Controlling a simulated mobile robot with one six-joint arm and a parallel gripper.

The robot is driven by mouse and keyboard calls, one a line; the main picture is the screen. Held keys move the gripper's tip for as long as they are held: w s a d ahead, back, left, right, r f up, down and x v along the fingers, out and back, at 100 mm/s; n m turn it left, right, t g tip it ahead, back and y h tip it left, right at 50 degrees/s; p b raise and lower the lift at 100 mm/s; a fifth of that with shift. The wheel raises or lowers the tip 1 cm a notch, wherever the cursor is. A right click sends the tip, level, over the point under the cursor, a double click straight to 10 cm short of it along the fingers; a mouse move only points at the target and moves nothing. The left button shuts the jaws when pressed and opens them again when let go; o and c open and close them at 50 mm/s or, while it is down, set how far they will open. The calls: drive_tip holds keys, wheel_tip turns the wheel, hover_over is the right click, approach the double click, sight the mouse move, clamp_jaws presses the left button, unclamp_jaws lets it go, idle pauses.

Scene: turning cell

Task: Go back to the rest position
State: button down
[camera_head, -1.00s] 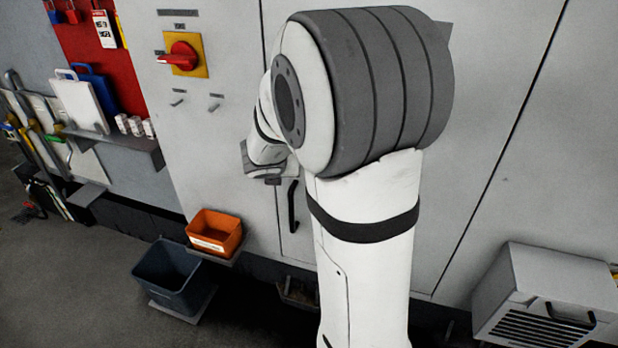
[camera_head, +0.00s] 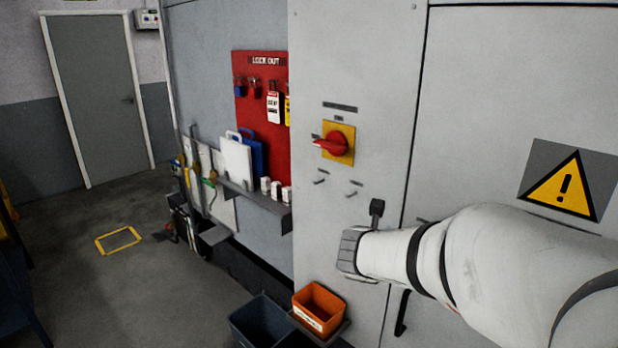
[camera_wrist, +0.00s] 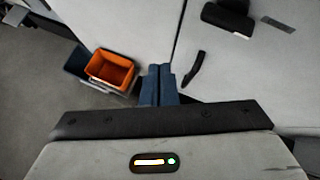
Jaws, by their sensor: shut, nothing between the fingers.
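My gripper shows in the wrist view (camera_wrist: 158,84) with its two blue-grey fingers together and nothing between them. In the head view my white arm comes in from the right edge and reaches left in front of the grey machine cabinet (camera_head: 480,90). The arm's end is below the red rotary switch (camera_head: 335,144) on its yellow plate and above the orange bin (camera_head: 318,308). The fingertips cannot be made out in the head view. The wrist view looks down past the fingers at the orange bin (camera_wrist: 110,68) and a black door handle (camera_wrist: 194,68).
A dark blue bin (camera_head: 262,322) stands beside the orange one. A shelf (camera_head: 262,203) with small white boxes juts out below the red lockout board (camera_head: 262,115). Two small hooks (camera_head: 354,188) stick out under the switch. Open floor (camera_head: 110,285) lies at the left.

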drive_tip(key=s+a+n+y+b, duration=0.25)
drive_tip(key=a+n+y, duration=0.2)
drive_tip(key=n, duration=0.85)
drive_tip(key=s+a+n+y+b, duration=0.1)
drive_tip(key=s+a+n+y, duration=0.3)
drive_tip(key=n, duration=0.9)
drive_tip(key=s+d+f+n+g+h, duration=0.2)
drive_tip(key=s+f+n, duration=0.1)
drive_tip(key=s+n, duration=0.4)
drive_tip(key=s+d+f+n+g+h+b, duration=0.1)
drive_tip(key=s+d+f+n+g+h, duration=0.1)
drive_tip(key=s+n, duration=0.4)
drive_tip(key=shift+s+d+f+n+g, duration=0.4)
drive_tip(key=shift+d+f+n+g, duration=0.1)
drive_tip(key=shift+d+f+g, duration=0.25)
drive_tip(key=c, duration=2.2)
unclamp_jaws()
